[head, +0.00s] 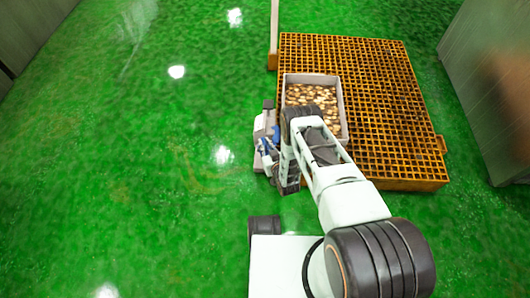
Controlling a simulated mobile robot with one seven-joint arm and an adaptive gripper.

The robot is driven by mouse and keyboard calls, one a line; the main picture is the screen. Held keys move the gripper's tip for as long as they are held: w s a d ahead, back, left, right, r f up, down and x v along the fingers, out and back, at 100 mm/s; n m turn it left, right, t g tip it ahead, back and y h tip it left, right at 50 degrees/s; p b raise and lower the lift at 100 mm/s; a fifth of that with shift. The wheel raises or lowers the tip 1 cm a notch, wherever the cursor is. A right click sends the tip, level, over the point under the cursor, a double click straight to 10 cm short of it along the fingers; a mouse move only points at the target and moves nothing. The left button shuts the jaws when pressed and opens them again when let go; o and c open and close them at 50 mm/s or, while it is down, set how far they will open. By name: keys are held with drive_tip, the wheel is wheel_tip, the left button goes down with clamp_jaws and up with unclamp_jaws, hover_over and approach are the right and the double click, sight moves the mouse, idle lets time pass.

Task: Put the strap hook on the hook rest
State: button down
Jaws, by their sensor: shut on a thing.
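My gripper (268,150) is at the end of my folded arm, at the left edge of the orange grating platform. It is small and partly hidden by my wrist. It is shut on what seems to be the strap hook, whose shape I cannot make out. A pale grey body (261,130) with a dark top and blue parts is beside the gripper; whether it belongs to the hook rest I cannot tell. I cannot pick out the hook rest with certainty.
A grey bin (344,92) full of small brownish pieces stands on the orange grating platform (390,120), close behind my arm. A pale post (274,30) rises at the platform's far left corner. Grey walls stand at both sides. The green floor (130,170) at left is clear.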

drive_tip(key=shift+f+b, duration=1.05)
drive_tip(key=shift+f, duration=1.35)
drive_tip(key=shift+f, duration=0.1)
drive_tip(key=c, duration=1.9)
unclamp_jaws()
drive_tip(key=shift+c, duration=0.2)
